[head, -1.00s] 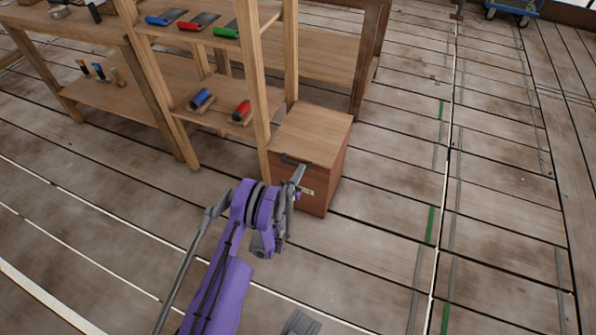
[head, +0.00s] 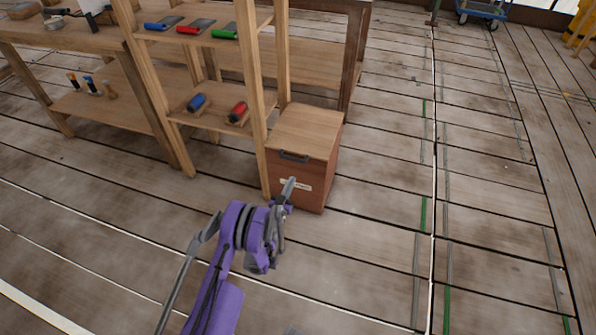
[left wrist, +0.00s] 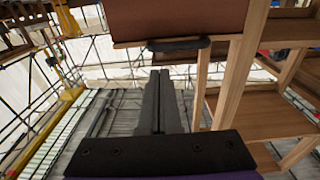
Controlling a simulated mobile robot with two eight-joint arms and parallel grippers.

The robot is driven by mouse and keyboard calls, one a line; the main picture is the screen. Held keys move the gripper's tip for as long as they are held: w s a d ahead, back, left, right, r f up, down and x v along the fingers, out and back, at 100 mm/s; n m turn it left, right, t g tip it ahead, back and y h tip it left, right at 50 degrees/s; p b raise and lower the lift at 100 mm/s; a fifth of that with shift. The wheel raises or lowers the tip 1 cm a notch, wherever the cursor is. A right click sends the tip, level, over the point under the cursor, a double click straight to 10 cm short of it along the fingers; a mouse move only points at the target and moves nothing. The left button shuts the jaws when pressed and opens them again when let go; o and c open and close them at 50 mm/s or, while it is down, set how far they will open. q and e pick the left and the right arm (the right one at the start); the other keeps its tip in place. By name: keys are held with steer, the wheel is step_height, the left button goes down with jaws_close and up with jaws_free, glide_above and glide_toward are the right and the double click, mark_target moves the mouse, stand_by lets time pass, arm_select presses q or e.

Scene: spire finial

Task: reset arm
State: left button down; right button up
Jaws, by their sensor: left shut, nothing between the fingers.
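My left arm, purple and grey, reaches in from the bottom of the head view. Its gripper (head: 289,188) is shut and empty, in front of the wooden box with a dark handle (head: 318,150). In the left wrist view the two dark fingers (left wrist: 158,100) lie together with nothing between them. The box (left wrist: 180,18) fills the top of that view, its dark handle (left wrist: 178,44) just beyond the fingertips. In the head view the gripper overlaps the box's front near a pale label; I cannot tell whether it touches. My right gripper is not in view.
A wooden shelf (head: 255,85) stands beside the box, with blue, red and green-handled tools on its upper board and blue and red rollers (head: 238,111) below. A workbench (head: 60,38) is at the left. The plank floor at the right (head: 385,170) is clear. A blue cart (head: 482,12) stands far back.

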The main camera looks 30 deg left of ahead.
arm_select(q)
steer(key=s+d+r+g, duration=0.3)
steer(key=d+r, duration=0.2)
steer(key=r, duration=0.4)
steer(key=s+d+r+g, duration=0.2)
steer(key=d+r+g, duration=0.25)
steer(key=r, duration=0.55)
steer(key=s+d+r+m+g+h, duration=0.15)
steer(key=s+d, duration=0.25)
steer(key=s, duration=0.7)
steer(key=s+d+f+g+h, duration=0.1)
steer(key=s+d+g, duration=0.25)
steer(key=s, duration=0.85)
steer(key=s+d+r+m+g+h, duration=0.15)
steer(key=s+d, duration=0.35)
steer(key=s, duration=0.6)
step_height(320, 180, up, 29)
steer(key=w+t+p, duration=0.1)
steer(key=p, duration=2.5)
steer(key=shift+f+n, duration=0.15)
steer(key=shift+n, duration=0.15)
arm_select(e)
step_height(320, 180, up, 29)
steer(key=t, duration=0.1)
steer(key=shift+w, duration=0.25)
